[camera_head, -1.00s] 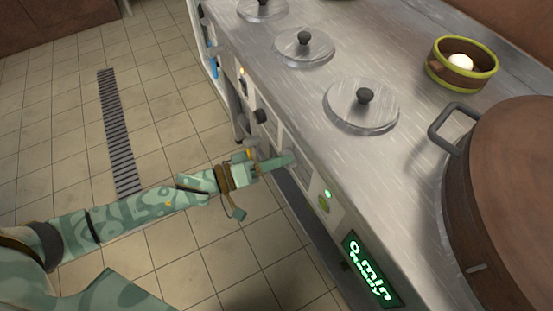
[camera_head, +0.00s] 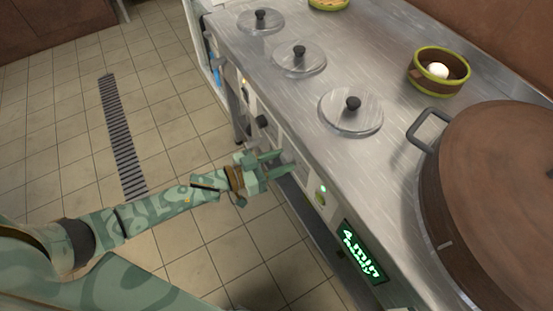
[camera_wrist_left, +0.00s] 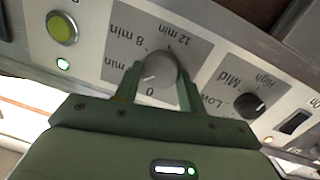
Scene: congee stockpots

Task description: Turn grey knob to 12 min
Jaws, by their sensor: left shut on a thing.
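The grey knob (camera_wrist_left: 158,68) is on the front panel, seen upside down in the left wrist view. Its scale shows 0, 8 min and 12 min; another "min" label is partly covered by a finger. The knob's white mark points to the lower left in that view, toward the partly covered label. My left gripper (camera_head: 282,162) reaches the panel, and its fingers (camera_wrist_left: 158,88) are shut on the knob, one on each side. The display (camera_head: 362,254) on the counter front reads "4 min ready" in green. My right gripper is out of view.
A black knob (camera_wrist_left: 249,104) marked Low, Mid and High sits beside the timer dial. A green button (camera_wrist_left: 62,27) and a lit green lamp (camera_wrist_left: 64,64) are on the other side. Lidded pots (camera_head: 350,112) and a large brown pot (camera_head: 500,190) stand on the counter.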

